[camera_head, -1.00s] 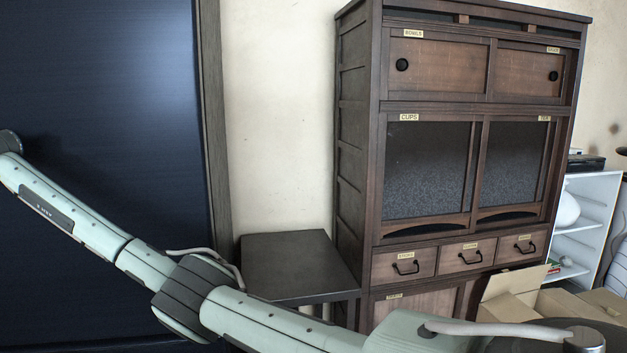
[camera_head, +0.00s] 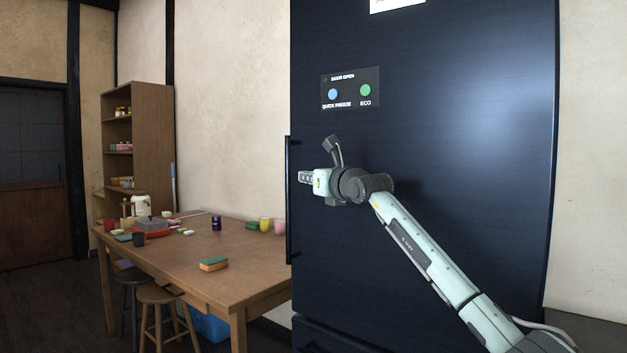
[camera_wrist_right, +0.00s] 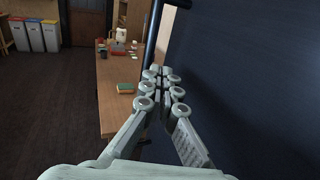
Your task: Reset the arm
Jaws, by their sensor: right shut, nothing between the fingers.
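My right arm comes in from the lower right in the head view and reaches across the front of a dark blue refrigerator (camera_head: 440,130). My right gripper (camera_head: 304,177) points left, close to the refrigerator's black vertical handle (camera_head: 291,200). In the right wrist view the gripper (camera_wrist_right: 160,75) has its fingers together with nothing between them. The handle (camera_wrist_right: 153,40) shows just beyond the fingertips there; I cannot tell whether they touch it. The refrigerator door looks shut. My left gripper is in neither view.
A shelf (camera_head: 150,130) is behind. Several bins (camera_wrist_right: 35,35) stand far left. Floor is open at left.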

